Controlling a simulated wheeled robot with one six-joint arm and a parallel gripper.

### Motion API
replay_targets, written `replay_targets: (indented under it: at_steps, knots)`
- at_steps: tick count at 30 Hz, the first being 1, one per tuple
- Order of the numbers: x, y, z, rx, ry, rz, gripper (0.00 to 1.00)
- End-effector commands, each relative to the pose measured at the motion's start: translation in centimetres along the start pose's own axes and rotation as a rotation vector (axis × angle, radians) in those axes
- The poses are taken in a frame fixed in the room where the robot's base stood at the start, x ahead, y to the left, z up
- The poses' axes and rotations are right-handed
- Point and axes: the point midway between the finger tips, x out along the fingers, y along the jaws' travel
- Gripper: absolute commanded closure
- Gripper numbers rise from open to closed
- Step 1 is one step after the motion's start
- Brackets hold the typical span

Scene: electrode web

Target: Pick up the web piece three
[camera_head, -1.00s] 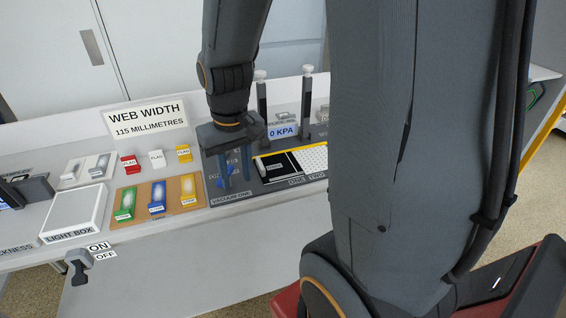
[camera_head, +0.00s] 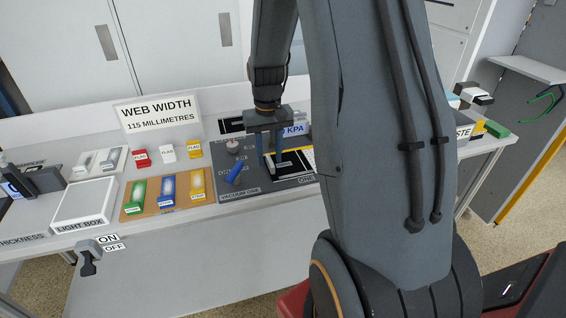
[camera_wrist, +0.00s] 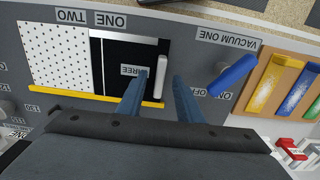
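Web piece three is the flat black sheet (camera_wrist: 120,50) with a label reading THREE (camera_wrist: 130,70), partly covered by a finger in the wrist view. A white bar (camera_wrist: 161,72) lies along its edge on the lever side. The sheet shows in the head view (camera_head: 296,168), partly hidden by my gripper and arm. My gripper (camera_wrist: 158,76) is open, its two blue fingers pointing down near that edge, with the white bar seen between them. In the head view, my gripper (camera_head: 273,168) is at the sheet's left side. I cannot tell whether the fingers touch anything.
A white perforated plate (camera_wrist: 52,55) lies beside the black sheet, with a yellow strip (camera_wrist: 100,99) along one edge. Coloured blocks on a brown board (camera_head: 125,215) and a light box (camera_head: 84,203) are further left.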

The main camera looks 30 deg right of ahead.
Motion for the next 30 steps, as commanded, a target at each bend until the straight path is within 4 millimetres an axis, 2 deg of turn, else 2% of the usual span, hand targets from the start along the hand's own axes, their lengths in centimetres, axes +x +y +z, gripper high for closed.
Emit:
replay_targets:
  at_steps: [4, 12, 14, 18, 30]
  knots:
    - [1.27, 0.02, 0.05, 0.0, -0.001, 0.0, 0.67]
    - [1.55, 0.02, 0.02, 0.0, 0.0, 0.0, 0.67]
    - [1.54, 0.03, 0.02, 0.0, 0.0, 0.0, 0.76]
    - [1.53, 0.03, 0.02, 0.0, 0.0, 0.0, 0.99]
    - [0.99, 0.03, -0.08, 0.0, 0.003, 0.0, 1.0]
